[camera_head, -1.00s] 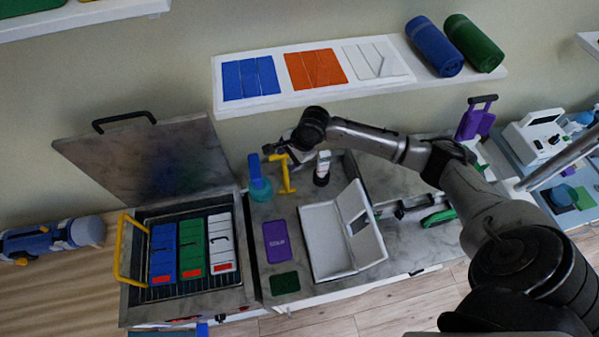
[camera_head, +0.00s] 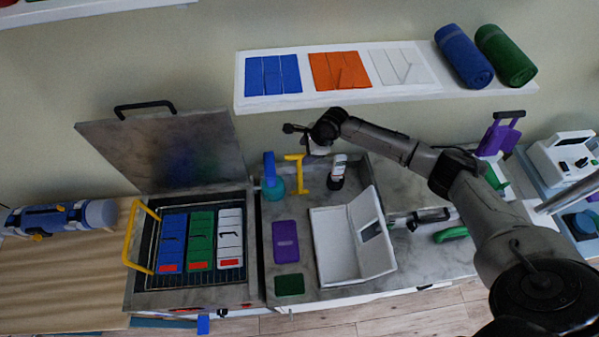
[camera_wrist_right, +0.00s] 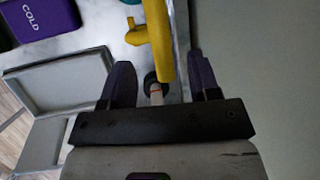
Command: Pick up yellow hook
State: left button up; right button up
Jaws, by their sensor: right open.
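The yellow hook (camera_head: 299,175) stands on the grey marbled counter near the wall, between a blue-and-teal bottle (camera_head: 271,180) and a white bottle with a dark base (camera_head: 338,172). My right gripper (camera_head: 306,146) is beside the hook's upper end; the wrist partly hides the fingers in the head view. In the right wrist view the hook (camera_wrist_right: 158,38) reaches from the top edge down between the two open purple-dark fingers (camera_wrist_right: 159,64). A gap shows on each side of its bar, so the gripper is not closed on it. My left gripper is not in view.
A white open box (camera_head: 335,250) and a purple COLD pack (camera_head: 285,241) lie in front on the counter. A heater tray with an open lid (camera_head: 165,150) stands at left. A wall shelf (camera_head: 420,90) with rolled towels is above and behind the arm.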

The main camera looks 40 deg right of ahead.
aim_at(302, 155)
jog(key=shift+x, duration=2.65)
jog(key=shift+c, duration=0.2)
grip_shut()
